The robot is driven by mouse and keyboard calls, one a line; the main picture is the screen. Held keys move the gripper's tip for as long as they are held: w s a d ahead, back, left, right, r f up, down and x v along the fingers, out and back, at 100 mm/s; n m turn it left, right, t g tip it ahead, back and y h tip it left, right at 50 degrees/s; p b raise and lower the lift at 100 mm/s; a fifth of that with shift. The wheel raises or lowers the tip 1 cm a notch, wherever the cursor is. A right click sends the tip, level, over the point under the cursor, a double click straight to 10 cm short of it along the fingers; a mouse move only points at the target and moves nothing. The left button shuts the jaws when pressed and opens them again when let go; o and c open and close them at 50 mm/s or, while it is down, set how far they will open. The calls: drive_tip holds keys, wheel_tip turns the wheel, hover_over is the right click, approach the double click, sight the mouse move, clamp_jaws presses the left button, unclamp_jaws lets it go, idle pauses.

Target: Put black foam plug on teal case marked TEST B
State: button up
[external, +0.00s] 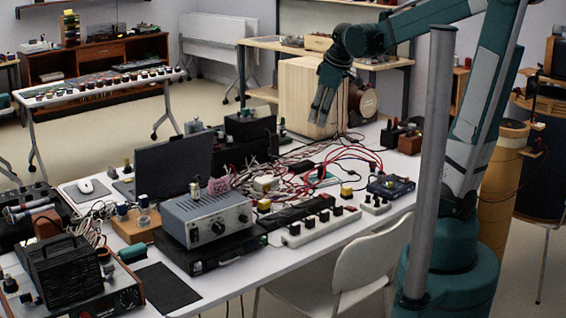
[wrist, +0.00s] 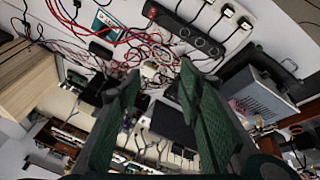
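A flat teal case (wrist: 106,22) with a pale label lies near the top of the wrist view; its lettering is too small to read. In the external view what looks like the same teal case (external: 320,179) lies among red and white cables, partly covered. I cannot single out the black foam plug; several small black pieces lie on the table. My gripper (external: 321,112) hangs above the back of the table, in front of the wooden speaker box. In the wrist view my gripper (wrist: 160,72) has its two green fingers wide apart, with nothing held between them.
The wooden speaker box (external: 305,92) stands close by my gripper. Tangled cables (external: 290,165), a power strip (external: 318,228), a grey instrument (external: 207,217) and a laptop (external: 172,165) crowd the table. A white chair (external: 372,262) stands at the front edge.

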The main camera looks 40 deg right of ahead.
drive_tip(key=s+a+f+m+t, duration=0.1)
drive_tip(key=s+a, duration=0.3)
drive_tip(key=s, duration=0.4)
drive_tip(key=s+a+f+m+t, duration=0.1)
drive_tip(key=s+a+m, duration=0.3)
drive_tip(key=s, duration=0.4)
drive_tip(key=shift+s+f+t+y, duration=0.25)
drive_tip(key=shift+t+y, duration=0.05)
